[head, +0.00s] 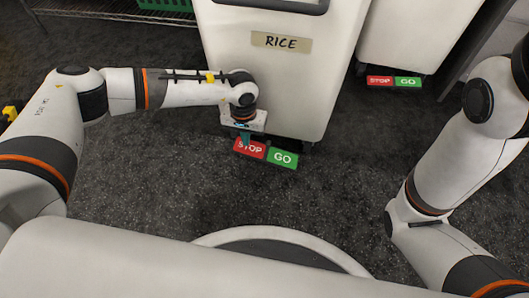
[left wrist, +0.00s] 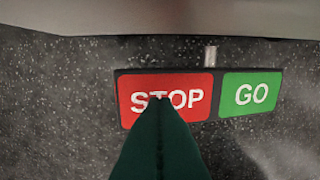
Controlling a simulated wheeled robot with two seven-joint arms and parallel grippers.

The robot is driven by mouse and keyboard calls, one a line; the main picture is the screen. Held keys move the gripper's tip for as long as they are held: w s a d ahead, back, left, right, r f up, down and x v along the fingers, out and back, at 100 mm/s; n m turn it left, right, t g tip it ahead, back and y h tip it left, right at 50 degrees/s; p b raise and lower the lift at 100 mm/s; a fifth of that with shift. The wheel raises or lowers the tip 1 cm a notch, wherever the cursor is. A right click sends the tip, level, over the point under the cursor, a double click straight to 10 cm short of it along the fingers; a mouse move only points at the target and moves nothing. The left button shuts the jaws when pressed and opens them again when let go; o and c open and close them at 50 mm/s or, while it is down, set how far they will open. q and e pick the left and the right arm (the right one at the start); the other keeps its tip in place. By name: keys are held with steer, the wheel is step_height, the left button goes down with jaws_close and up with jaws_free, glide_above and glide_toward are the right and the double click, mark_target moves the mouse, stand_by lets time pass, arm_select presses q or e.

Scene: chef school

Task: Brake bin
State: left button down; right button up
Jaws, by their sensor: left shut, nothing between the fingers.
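A white bin (head: 270,85) labelled "RICE" stands in front of me. At its foot is a brake pedal with a red STOP half (head: 250,149) and a green GO half (head: 283,158). My left gripper (head: 245,138) points down over the STOP half. In the left wrist view its dark green fingertips (left wrist: 160,105) are shut and empty, covering part of the STOP lettering (left wrist: 180,92). The GO half (left wrist: 250,93) is uncovered to the right. I cannot tell whether the fingertips touch the pedal. My right gripper is out of view.
A second white bin (head: 415,35) stands at the upper right, with its own STOP and GO pedal (head: 394,82). A wire shelf (head: 110,12) with a green crate (head: 165,5) is at the back left. The dark floor (head: 150,180) around the rice bin's front is clear.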

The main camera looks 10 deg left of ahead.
arm_select(q)
steer(key=shift+f+b, duration=1.05)
steer(key=shift+f, duration=0.5)
stand_by(0.5)
steer(key=shift+r+p, duration=2.85)
steer(key=shift+r, duration=0.75)
steer(key=shift+f, duration=0.1)
